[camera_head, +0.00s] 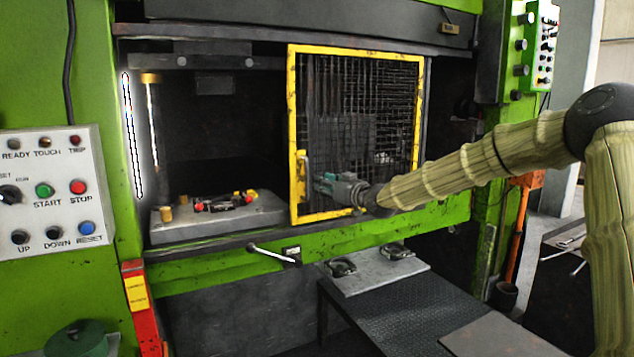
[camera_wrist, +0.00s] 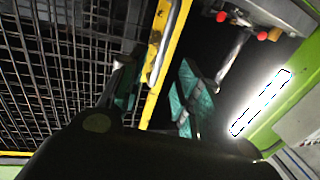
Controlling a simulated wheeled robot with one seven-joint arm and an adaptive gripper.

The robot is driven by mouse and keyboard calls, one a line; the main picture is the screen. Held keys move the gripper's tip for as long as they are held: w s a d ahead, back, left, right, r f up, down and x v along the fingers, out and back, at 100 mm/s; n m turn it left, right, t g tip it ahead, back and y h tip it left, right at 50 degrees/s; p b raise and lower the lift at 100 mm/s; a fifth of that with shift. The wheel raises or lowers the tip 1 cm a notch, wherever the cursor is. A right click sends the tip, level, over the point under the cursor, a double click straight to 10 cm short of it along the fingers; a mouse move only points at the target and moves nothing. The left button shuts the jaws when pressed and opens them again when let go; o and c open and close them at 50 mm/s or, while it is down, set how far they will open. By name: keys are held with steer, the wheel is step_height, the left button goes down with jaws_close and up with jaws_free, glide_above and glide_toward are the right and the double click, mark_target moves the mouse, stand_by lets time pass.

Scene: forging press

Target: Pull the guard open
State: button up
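The guard is a yellow-framed mesh door (camera_head: 291,110) covering the right part of the press opening. My gripper (camera_head: 322,183) is in front of the lower mesh, just right of the handle, pointing left. In the wrist view my gripper (camera_wrist: 157,88) is open, with teal fingers spread apart. The guard's yellow frame (camera_wrist: 176,40) and the handle (camera_wrist: 153,62) show between the fingers. I see no clear contact, and the dark gripper body hides the lower part.
A lever (camera_head: 272,254) sticks out below the opening. Button panels (camera_head: 50,190) flank the press.

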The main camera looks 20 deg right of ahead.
steer(key=shift+v, duration=1.5)
steer(key=s+a+f+g, duration=0.1)
steer(key=a+f, duration=0.3)
steer(key=f, duration=0.3)
steer(key=s+a+f+g, duration=0.1)
steer(key=a+f+g, duration=0.15)
steer(key=f, duration=0.55)
steer(key=s+a+f+m+g, duration=0.15)
steer(key=s+a+f, duration=0.35)
steer(key=f, duration=0.6)
steer(key=s+a+f+g+h, duration=0.1)
steer(key=s+a+f+g, duration=0.15)
steer(key=s+f, duration=0.6)
steer(key=s+a+f+m+g, duration=0.15)
steer(key=s+a+f, duration=0.3)
steer(key=f, duration=0.75)
steer(key=s+a+f+g+h, duration=0.1)
steer(key=s+a+f+g, duration=0.1)
steer(key=s+f, duration=0.6)
steer(key=s+a+f+g, duration=0.2)
steer(key=s+f, duration=0.4)
steer(key=s, duration=0.4)
steer(key=s+f+g+h, duration=0.1)
steer(key=s+f+g, duration=0.1)
steer(key=s, duration=0.9)
steer(key=s+f+g+h, duration=0.1)
steer(key=s+f+g, duration=0.1)
steer(key=s, duration=1)
steer(key=shift+f+g, duration=0.3)
steer(key=shift+f, duration=0.3)
